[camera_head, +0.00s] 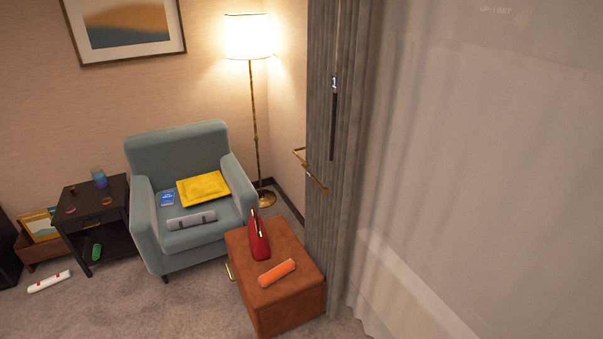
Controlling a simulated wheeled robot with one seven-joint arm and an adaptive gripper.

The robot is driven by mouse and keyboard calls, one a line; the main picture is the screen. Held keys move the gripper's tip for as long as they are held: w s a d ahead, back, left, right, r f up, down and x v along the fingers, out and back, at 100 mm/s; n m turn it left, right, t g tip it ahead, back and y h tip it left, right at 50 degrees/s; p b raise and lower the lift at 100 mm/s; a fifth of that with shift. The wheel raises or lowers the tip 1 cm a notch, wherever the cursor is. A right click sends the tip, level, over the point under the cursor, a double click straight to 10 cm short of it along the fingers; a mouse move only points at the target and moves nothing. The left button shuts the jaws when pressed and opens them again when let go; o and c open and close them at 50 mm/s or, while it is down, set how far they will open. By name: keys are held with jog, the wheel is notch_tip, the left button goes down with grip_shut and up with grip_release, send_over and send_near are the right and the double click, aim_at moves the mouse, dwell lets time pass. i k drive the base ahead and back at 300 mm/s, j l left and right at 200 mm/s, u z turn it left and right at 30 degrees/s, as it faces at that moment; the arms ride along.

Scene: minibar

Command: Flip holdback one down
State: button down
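A brass holdback arm (316,181) crosses the grey gathered curtain (323,215) at about mid-height, with its bent end to the left of the curtain. A small pale mark sits on it, too small to read. A dark vertical rod (333,125) hangs in front of the same curtain, with a small tag (334,83) that seems to read 1. I cannot tell whether the tag belongs to the holdback. My gripper is not in view.
A brown cabinet (285,313) with a red item (258,240) and an orange item (277,272) stands below the curtain. A teal armchair (174,150), floor lamp (254,120) and dark side table (72,222) are left. Sheer curtain (480,160) fills the right.

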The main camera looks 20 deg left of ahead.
aim_at(325, 191)
jog(key=i+j+u, duration=0.2)
jog(key=i+j, duration=0.3)
jog(key=i+j+u, duration=0.25)
jog(key=i+j, duration=0.3)
jog(key=i+j+u, duration=0.2)
jog(key=i+j, duration=0.15)
jog(key=i, duration=0.25)
jog(key=i+j+z, duration=0.2)
jog(key=k+l, duration=0.05)
jog(key=l, duration=0.05)
